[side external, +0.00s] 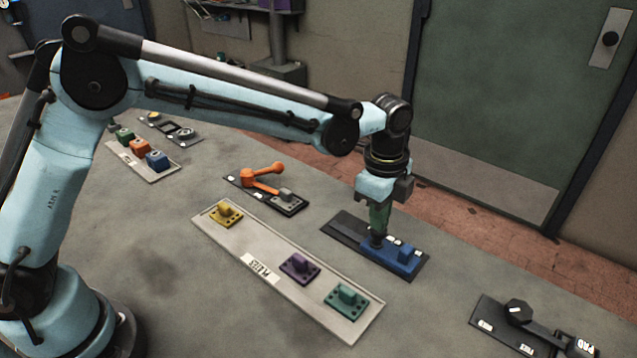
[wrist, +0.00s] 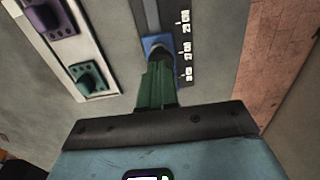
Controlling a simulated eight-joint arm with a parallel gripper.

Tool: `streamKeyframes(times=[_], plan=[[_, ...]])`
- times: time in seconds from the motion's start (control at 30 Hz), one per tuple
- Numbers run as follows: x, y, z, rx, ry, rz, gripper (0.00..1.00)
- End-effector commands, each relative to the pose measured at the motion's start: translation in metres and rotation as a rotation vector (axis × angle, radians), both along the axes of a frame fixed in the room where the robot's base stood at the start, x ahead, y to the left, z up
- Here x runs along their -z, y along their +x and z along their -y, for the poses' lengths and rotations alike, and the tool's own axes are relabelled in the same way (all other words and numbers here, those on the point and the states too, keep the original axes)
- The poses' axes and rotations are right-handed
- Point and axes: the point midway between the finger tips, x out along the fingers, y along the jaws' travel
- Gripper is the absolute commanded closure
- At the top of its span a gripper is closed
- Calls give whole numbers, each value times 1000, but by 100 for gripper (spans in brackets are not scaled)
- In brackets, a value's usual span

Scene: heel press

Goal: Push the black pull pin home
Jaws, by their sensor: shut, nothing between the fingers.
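My gripper (side external: 380,222) has green fingers, shut and empty, pointing down over the dark plate with the blue block (side external: 405,257). A small black piece, which looks like the pull pin (side external: 376,242), is right at the fingertips, at the left end of the blue block. In the wrist view, the shut fingers (wrist: 156,72) reach to the dark rounded piece (wrist: 160,45) on the blue part (wrist: 150,43). I cannot tell whether the fingertips touch it. The fingers partly hide it.
A pale panel (side external: 222,238) with yellow, purple and green blocks lies left of the blue block. An orange lever (side external: 262,180) stands behind that panel. A black hexagonal knob (side external: 518,312) sits on a dark plate at the lower right. The bench between these plates is clear.

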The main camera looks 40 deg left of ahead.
Motion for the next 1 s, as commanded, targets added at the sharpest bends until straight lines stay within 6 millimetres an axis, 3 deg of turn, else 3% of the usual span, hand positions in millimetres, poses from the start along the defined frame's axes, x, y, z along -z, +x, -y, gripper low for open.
streamKeyframes(times=[0.4, 0.6, 0.8, 1.0], plan=[[-86, -5, -1, 1, 1, -1, 100], [-117, -6, -1, 0, 2, -2, 100], [-132, -7, -1, 0, 2, -2, 100], [-135, -7, -1, 0, 2, -2, 100]])
